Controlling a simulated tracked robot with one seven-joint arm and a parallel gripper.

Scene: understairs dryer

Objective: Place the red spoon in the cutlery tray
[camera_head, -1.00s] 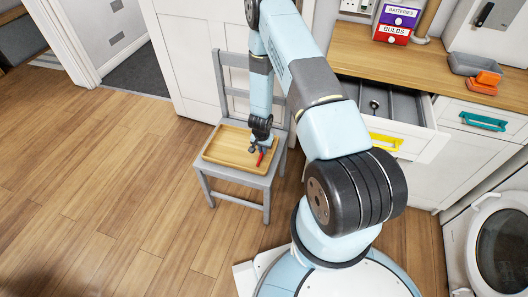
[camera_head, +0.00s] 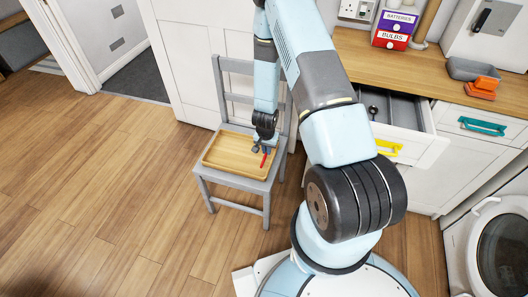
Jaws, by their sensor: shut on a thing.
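The red spoon (camera_head: 264,160) shows as a short red piece at my gripper, over the right part of a wooden tray on a grey chair. My gripper (camera_head: 262,148) points down and is shut on the spoon. Whether the spoon still touches the wooden tray (camera_head: 228,153) is hard to tell. The cutlery tray (camera_head: 402,108) is the grey divided insert in the open drawer at the right. A dark spoon-like piece (camera_head: 373,110) lies in its left part. My arm hides the drawer's left side.
The open drawer has a yellow handle (camera_head: 389,147). The grey chair (camera_head: 232,182) stands left of my arm. A washer-like machine (camera_head: 500,245) stands at right.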

